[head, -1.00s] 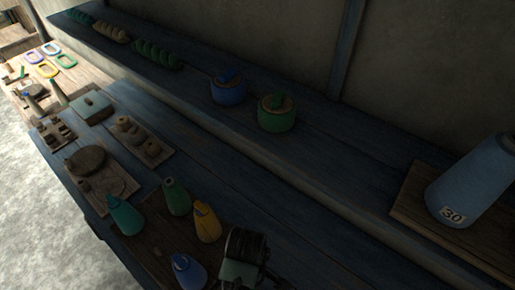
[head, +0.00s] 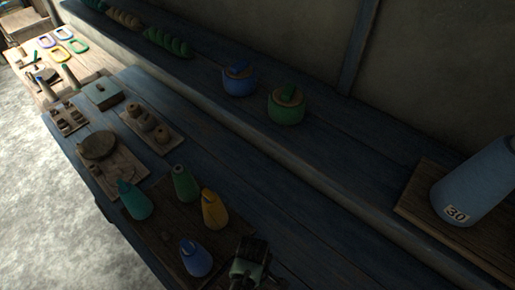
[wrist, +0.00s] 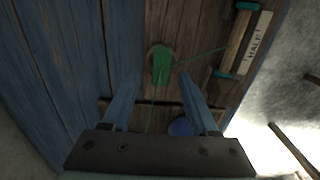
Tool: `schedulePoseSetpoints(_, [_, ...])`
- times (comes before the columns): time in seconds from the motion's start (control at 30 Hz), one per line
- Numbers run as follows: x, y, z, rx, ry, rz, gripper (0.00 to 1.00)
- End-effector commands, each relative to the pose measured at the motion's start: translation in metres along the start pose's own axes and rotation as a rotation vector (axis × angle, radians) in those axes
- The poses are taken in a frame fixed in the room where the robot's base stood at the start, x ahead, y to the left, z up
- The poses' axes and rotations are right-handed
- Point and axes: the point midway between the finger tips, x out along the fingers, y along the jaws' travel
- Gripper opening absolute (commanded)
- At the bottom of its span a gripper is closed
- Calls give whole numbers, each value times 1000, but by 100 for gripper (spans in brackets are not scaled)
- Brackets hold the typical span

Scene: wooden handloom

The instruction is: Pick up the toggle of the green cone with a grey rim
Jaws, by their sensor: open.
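In the wrist view a green toggle (wrist: 161,66) lies across a round top with a greyish-brown rim (wrist: 149,52), from which a thin green line runs right. My gripper (wrist: 160,75) is open, with one blue finger on each side of the toggle in the picture. The fingers appear apart from it; the height gap is unclear. In the head view my gripper (head: 250,262) is at the bottom, right of the blue cone (head: 195,259). A green cone with a greyish top (head: 185,184) stands farther up-left; I cannot tell whether the toggle belongs to it.
A yellow cone (head: 214,210) and a teal cone (head: 136,201) stand on the same dark board. A blue round thing (wrist: 181,127) lies near my right finger. A labelled wooden piece (wrist: 250,45) is to the right. Blue and green pots (head: 286,106) stand on the shelf.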

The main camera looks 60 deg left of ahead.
Motion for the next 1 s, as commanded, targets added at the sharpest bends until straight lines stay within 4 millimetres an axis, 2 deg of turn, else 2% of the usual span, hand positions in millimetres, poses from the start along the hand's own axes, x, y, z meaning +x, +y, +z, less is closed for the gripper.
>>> schedulePoseSetpoints(0.13, [0,0,0,0,0,0,60])
schedulePoseSetpoints(0.47, [0,0,0,0,0,0,1])
schedulePoseSetpoints(1.0, [-6,0,0,0,0,0,0])
